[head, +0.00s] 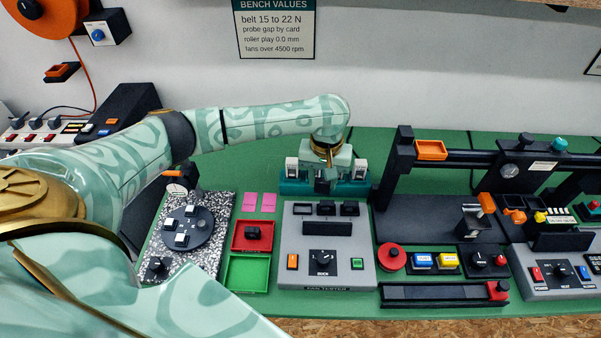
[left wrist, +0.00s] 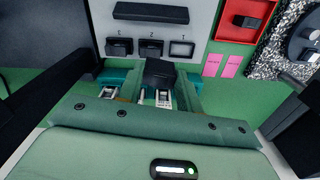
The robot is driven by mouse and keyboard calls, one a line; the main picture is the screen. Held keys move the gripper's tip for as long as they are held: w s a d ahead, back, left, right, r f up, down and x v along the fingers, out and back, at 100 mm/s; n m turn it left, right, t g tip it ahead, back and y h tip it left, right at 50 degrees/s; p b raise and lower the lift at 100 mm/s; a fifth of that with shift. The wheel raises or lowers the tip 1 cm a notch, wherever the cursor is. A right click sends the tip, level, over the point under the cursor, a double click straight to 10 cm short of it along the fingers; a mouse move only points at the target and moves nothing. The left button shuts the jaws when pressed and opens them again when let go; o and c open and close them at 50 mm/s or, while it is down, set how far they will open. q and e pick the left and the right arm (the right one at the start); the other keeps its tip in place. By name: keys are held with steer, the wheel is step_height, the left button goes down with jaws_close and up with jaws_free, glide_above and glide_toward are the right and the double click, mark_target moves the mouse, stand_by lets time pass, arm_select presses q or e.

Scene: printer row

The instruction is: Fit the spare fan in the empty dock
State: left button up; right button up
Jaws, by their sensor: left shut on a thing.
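My left gripper (head: 325,173) reaches down behind the grey fan tester (head: 300,239), over a teal rack (head: 286,187). It is shut on a dark block, which I take to be the spare fan; this shows between the fingers in the left wrist view (left wrist: 160,72). Pale units (head: 292,165) stand in the rack on either side of the gripper. The palm and fingers hide the rack's middle, so I cannot tell whether the fan is seated. My right gripper is out of view.
A red tray (head: 238,248) with a dark part and an empty green tray (head: 247,289) lie left of the tester. A black fixture (head: 391,185) stands close to the rack's right. Pink cards (head: 268,202) lie left of the tester. Some green bench behind the rack is clear.

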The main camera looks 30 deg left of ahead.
arm_select(q)
steer(key=shift+n, duration=0.9)
steer(key=a+f, duration=0.1)
steer(key=f, duration=0.1)
steer(key=s+a+f+p, duration=0.1)
steer(key=a, duration=0.1)
steer(key=s+a+f, duration=0.1)
steer(key=a+f, duration=0.1)
steer(key=shift+f, duration=0.3)
steer(key=shift+w+d+f, duration=0.2)
steer(key=shift+f, duration=0.05)
steer(key=shift+f+b, duration=0.65)
steer(key=shift+b, duration=0.6)
steer(key=shift+f+b, duration=0.55)
steer(key=shift+b, duration=0.6)
steer(key=shift+r, duration=0.15)
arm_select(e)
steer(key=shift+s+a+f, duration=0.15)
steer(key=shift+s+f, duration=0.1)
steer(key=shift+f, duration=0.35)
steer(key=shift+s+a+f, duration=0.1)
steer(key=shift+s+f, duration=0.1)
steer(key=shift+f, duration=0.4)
arm_select(q)
steer(key=shift+p, duration=0.3)
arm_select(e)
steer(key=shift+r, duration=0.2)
